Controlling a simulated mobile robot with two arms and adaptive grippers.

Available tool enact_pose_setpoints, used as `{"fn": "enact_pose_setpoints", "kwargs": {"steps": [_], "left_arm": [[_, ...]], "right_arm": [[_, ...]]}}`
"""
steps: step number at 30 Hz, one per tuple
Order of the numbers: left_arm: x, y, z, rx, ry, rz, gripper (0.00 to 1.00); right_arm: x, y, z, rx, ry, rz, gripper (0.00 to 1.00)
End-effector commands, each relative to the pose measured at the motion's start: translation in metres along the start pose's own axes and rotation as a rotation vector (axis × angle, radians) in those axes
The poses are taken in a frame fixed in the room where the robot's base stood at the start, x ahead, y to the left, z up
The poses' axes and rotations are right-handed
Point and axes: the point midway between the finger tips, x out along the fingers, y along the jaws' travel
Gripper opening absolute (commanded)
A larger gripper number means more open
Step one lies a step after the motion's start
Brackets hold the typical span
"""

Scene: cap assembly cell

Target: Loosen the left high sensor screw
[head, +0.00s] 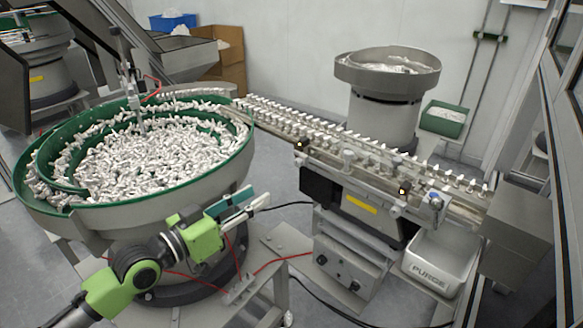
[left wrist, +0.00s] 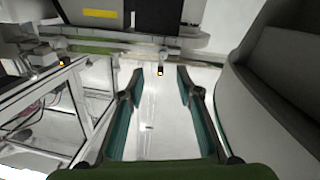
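My left gripper (head: 266,200) is in front of the feeder bowl, left of and below the track. In the left wrist view (left wrist: 160,72) its two teal fingers are apart with nothing between them. A small sensor with an orange light (head: 299,145) is at the left end of the track's front side. In the wrist view it shows upside down (left wrist: 160,70), beyond the fingertips and roughly centred, apart from them. A second lit sensor (head: 402,190) is farther right along the track, also in the wrist view (left wrist: 35,66). I cannot make out a screw on either. My right gripper is not in view.
The feeder bowl (head: 190,205) full of pale caps stands close on the left. A track (head: 275,125) carries caps right above a black box (head: 320,188). A PURGE bin (head: 432,270) sits below its right end. A second bowl (head: 390,82) stands behind.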

Motion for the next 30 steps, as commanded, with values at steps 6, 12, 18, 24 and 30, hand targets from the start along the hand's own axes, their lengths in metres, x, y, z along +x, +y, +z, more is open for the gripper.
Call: {"fn": "enact_pose_setpoints", "kwargs": {"steps": [6,12,18,24,30], "left_arm": [[0.01,-0.007,-0.012,-0.009,0.029,-0.004,0.32],[0.045,-0.006,-0.015,-0.01,0.029,-0.003,0.32],[0.089,-0.005,-0.015,-0.008,0.027,-0.002,0.32],[0.12,-0.006,-0.014,-0.005,0.026,-0.003,0.32],[0.136,-0.006,-0.014,-0.005,0.026,-0.003,0.32]], "right_arm": [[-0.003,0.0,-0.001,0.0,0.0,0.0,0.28],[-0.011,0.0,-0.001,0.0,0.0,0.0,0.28],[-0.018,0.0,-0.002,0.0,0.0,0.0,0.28],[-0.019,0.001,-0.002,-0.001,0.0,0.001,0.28],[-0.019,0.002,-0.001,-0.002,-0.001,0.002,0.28]]}}
